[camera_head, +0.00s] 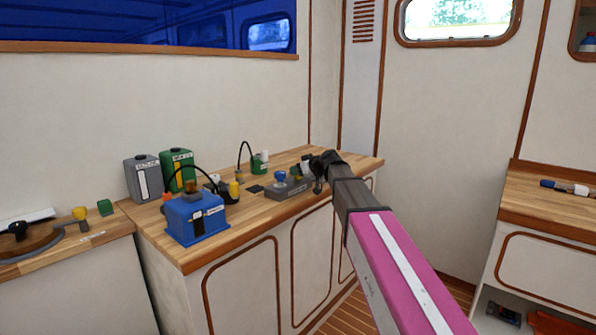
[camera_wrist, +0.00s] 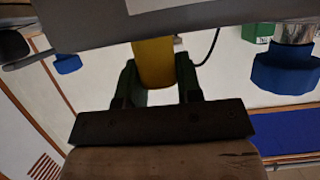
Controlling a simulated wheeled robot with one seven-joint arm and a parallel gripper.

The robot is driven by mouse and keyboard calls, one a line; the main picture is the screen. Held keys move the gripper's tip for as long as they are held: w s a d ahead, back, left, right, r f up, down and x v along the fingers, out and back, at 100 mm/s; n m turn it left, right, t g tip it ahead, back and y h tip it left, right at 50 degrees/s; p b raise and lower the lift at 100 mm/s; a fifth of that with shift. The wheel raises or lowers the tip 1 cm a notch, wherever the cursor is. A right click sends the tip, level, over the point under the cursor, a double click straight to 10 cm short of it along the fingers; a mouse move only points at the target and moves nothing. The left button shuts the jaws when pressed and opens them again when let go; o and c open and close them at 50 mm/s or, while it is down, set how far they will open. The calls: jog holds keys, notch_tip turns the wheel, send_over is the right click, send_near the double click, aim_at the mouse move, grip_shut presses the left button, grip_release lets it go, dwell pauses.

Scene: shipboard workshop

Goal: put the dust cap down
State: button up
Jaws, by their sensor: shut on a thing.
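My gripper (camera_wrist: 156,78) shows in the wrist view with its two dark fingers on either side of a yellow rounded piece, likely the dust cap (camera_wrist: 154,60). It is shut on this piece. The upper end of the piece in the picture runs behind a grey edge, so contact there cannot be told. In the head view my gripper (camera_head: 317,170) is over the right part of the wooden bench, beside the grey box (camera_head: 288,187). The held piece is hidden there.
The grey box carries a blue knob (camera_head: 280,176), also in the wrist view (camera_wrist: 286,72). A small green item (camera_head: 260,162) stands behind. A blue box (camera_head: 193,219) and grey and green canisters (camera_head: 178,168) stand left. The bench's right end (camera_head: 362,163) looks clear.

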jog(key=shift+f, duration=0.1)
jog(key=o, duration=0.9)
jog(key=w+d+v, duration=0.1)
jog(key=v, duration=1)
jog(key=s+d+f+m+g+h, duration=0.2)
jog(key=s+f, duration=0.5)
jog(key=f, duration=0.4)
jog(key=s+d+f+m+g+h, duration=0.2)
jog(key=s+d+f, duration=0.3)
jog(key=s+f, duration=0.3)
jog(key=s+d+f+m+g+h, duration=0.2)
jog(key=s+d+f+m+h, duration=0.2)
jog(key=f, duration=1.2)
jog(key=shift+s+g+h, duration=0.3)
jog(key=shift+s, duration=1.35)
jog(key=shift+o, duration=0.5)
jog(key=s+d+f+m+g+h, duration=0.1)
jog(key=s+d+f+m+h, duration=0.1)
jog(key=s, duration=0.4)
notch_tip(320, 180, down, 3)
jog(key=shift+s+d+r+g, duration=0.15)
jog(key=shift+s+d+g, duration=0.25)
jog(key=shift+d, duration=0.5)
jog(key=shift+w, duration=0.15)
